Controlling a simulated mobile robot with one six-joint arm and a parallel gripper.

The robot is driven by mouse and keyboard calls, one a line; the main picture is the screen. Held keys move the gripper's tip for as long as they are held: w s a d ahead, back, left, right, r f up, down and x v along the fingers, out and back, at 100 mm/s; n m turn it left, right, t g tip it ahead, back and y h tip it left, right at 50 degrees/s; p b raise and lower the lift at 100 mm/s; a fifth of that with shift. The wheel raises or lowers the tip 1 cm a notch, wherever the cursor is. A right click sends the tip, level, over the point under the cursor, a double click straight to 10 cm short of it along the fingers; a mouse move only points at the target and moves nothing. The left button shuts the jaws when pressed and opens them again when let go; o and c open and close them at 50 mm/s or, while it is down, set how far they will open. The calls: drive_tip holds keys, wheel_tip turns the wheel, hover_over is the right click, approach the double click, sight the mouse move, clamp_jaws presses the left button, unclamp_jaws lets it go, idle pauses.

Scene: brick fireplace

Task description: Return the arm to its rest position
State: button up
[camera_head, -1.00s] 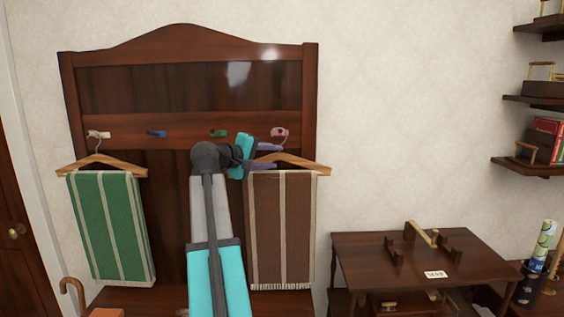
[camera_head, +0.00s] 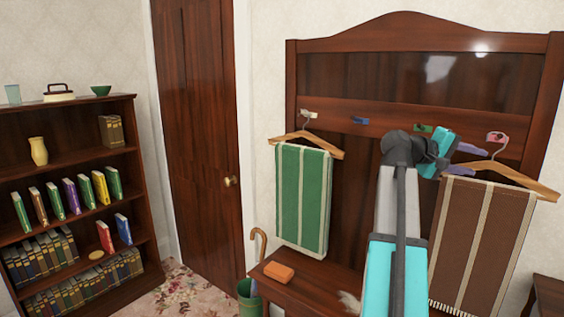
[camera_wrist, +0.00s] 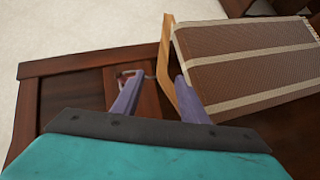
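My arm reaches up to the wooden coat rack (camera_head: 340,85). My gripper (camera_head: 468,160) is open, with its two purple fingers apart and pointing right. In the wrist view the fingers (camera_wrist: 157,95) are also spread, with the hanger's metal hook and wooden bar close by. The hanger (camera_head: 520,181) with the brown striped towel (camera_head: 478,240) hangs at the pink peg (camera_head: 497,137), just right of the fingertips. I cannot tell whether a finger touches it. A second hanger (camera_head: 325,146) with a green striped towel (camera_head: 302,200) hangs at the white peg on the left.
Blue (camera_head: 359,120) and green (camera_head: 423,128) pegs are empty. An orange block (camera_head: 278,271) lies on the rack's bench (camera_head: 318,285). A cane (camera_head: 259,243) stands in a green bin (camera_head: 247,298). A door (camera_head: 200,130) and a bookcase (camera_head: 70,100) stand left. Open floor shows between them.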

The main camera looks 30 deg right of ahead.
drive_tip(key=w+a+f+n+t, duration=0.2)
drive_tip(key=w+a+f+n, duration=0.15)
drive_tip(key=w+f, duration=0.75)
drive_tip(key=w+a+f+n+t, duration=0.15)
drive_tip(key=w+a+f, duration=0.35)
drive_tip(key=w+f, duration=0.6)
drive_tip(key=w+a+f+n+t+y, duration=0.1)
drive_tip(key=w+a+f+n, duration=0.1)
drive_tip(key=a+f, duration=0.6)
drive_tip(key=w+a+f+n+y, duration=0.15)
drive_tip(key=a+f, duration=0.25)
drive_tip(key=f, duration=0.8)
drive_tip(key=w+a+f+n+t+y, duration=0.1)
drive_tip(key=w+a+f+y, duration=0.15)
drive_tip(key=a+f, duration=0.6)
drive_tip(key=s+a+f+n+g+y, duration=0.15)
drive_tip(key=s+a+f, duration=0.35)
drive_tip(key=a+f, duration=0.6)
drive_tip(key=s+a+f+g+y, duration=0.15)
drive_tip(key=s+a+f, duration=0.5)
drive_tip(key=f, duration=0.75)
drive_tip(key=s+a+f+m+g+y, duration=0.1)
drive_tip(key=s+a+f, duration=0.4)
drive_tip(key=s+a, duration=0.5)
drive_tip(key=s+a+f+m+g+y, duration=0.1)
drive_tip(key=s+a+f+m+y, duration=0.2)
drive_tip(key=s+a, duration=0.6)
drive_tip(key=shift+s+a+f+y, duration=0.4)
drive_tip(key=shift+a+f+y, duration=0.15)
drive_tip(key=shift+f+y, duration=0.75)
